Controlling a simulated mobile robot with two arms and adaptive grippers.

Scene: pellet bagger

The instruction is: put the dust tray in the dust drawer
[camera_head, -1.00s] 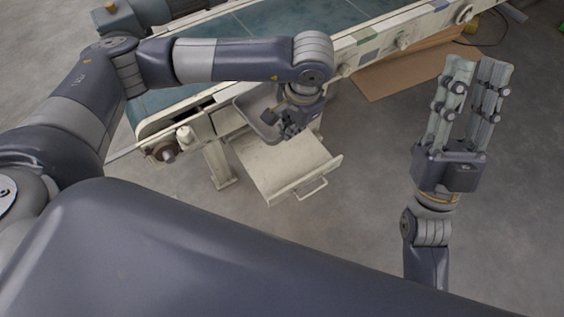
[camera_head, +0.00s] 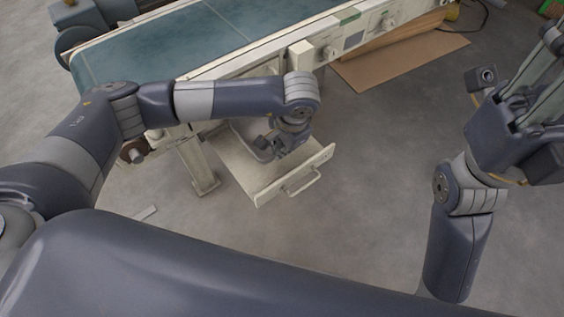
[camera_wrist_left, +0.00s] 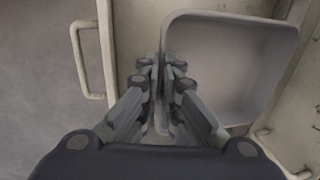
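The dust tray (camera_wrist_left: 230,65) is a grey, round-cornered open tray, seen large in the left wrist view. In the head view it (camera_head: 247,138) is partly hidden by my left gripper. My left gripper (camera_head: 268,148) has its fingers (camera_wrist_left: 163,68) closed together on the tray's near wall. The dust drawer (camera_head: 241,178) is pulled out, cream-coloured, with a bar handle on its front. The tray is over or inside the drawer; I cannot tell whether it rests on the drawer floor. My right gripper (camera_head: 547,85) is empty at the right edge, fingers apart, partly cut off.
The conveyor (camera_head: 170,45) with its green belt and cream frame runs behind and above the drawer. A support leg (camera_head: 200,165) stands left of the drawer. A brown cardboard sheet (camera_head: 400,62) lies on the floor at the back right. The floor right of the drawer is clear.

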